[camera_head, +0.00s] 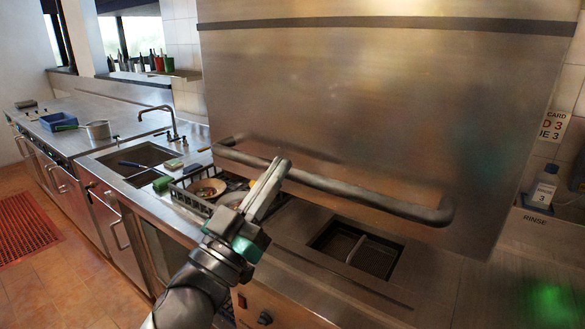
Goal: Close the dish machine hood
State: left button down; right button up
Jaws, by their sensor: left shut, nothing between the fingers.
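The dish machine hood (380,100) is a large stainless steel box, raised above the counter with a gap beneath it. Its long dark bar handle (330,184) runs across the lower front. My left gripper (276,172) comes up from the bottom and is shut, with its fingertips at the left part of the handle. I cannot tell whether the fingers touch the bar. Nothing shows between the fingers. My right gripper is not in view.
A dish rack (184,192) with dishes sits under the hood's left side. A sunken drain (357,249) lies below the handle. A sink with a faucet (172,122), a blue tub (58,121) and a pot (98,130) are at left. A rinse bottle (542,187) stands at right.

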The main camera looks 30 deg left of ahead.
aim_at(292, 176)
pick_arm(q)
jog(key=shift+h, duration=0.3)
jog(key=shift+w+d+f, duration=0.1)
jog(key=shift+w+f, duration=0.2)
jog(key=shift+w, duration=0.4)
jog(key=shift+w+f, duration=0.35)
jog(key=shift+w, duration=0.4)
jog(key=shift+w+d+f, duration=0.1)
jog(key=shift+w+f, duration=0.2)
jog(key=shift+w, duration=0.4)
